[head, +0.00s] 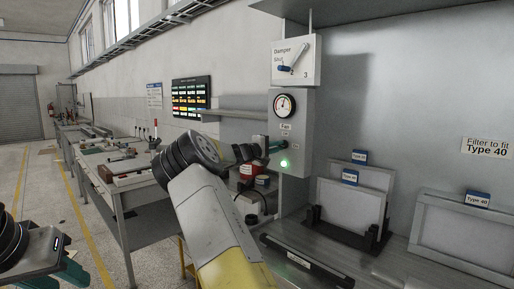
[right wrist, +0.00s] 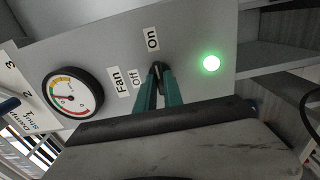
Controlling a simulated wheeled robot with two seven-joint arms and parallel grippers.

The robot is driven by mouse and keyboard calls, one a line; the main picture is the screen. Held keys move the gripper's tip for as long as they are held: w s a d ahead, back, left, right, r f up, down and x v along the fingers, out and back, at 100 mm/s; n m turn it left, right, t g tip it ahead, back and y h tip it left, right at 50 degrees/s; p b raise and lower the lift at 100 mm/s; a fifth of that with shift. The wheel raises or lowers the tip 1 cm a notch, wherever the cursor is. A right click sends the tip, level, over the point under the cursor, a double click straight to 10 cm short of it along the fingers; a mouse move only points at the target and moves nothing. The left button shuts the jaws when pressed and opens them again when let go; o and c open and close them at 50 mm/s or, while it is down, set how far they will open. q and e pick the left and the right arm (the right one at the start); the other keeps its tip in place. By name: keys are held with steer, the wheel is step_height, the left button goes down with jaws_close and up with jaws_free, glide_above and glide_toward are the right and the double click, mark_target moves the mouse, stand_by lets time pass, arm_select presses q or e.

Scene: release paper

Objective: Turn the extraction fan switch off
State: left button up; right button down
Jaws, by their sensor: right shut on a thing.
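The fan panel (head: 291,118) is a grey box on the wall, with a round gauge above the Fan label. The right wrist view shows the Off label (right wrist: 138,78) and the On label (right wrist: 152,39) on it. A green lamp (head: 284,163) is lit, and glows in the right wrist view too (right wrist: 211,63). My right gripper (right wrist: 158,76) has its teal fingers closed together at the small dark fan switch (right wrist: 157,66), between the labels; the fingers hide most of it. My left gripper (head: 72,270) is low at the left edge, its fingertips not clear.
A damper panel (head: 297,62) with a blue-tipped pointer sits above the gauge. Framed filters (head: 350,205) stand in a black rack on the metal bench to the right. A workbench (head: 125,175) with tools runs along the left wall.

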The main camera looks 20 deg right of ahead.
steer(key=shift+n, duration=9)
steer(key=c, duration=1.5)
jaws_free()
steer(key=shift+o, duration=0.2)
steer(key=shift+a, duration=0.1)
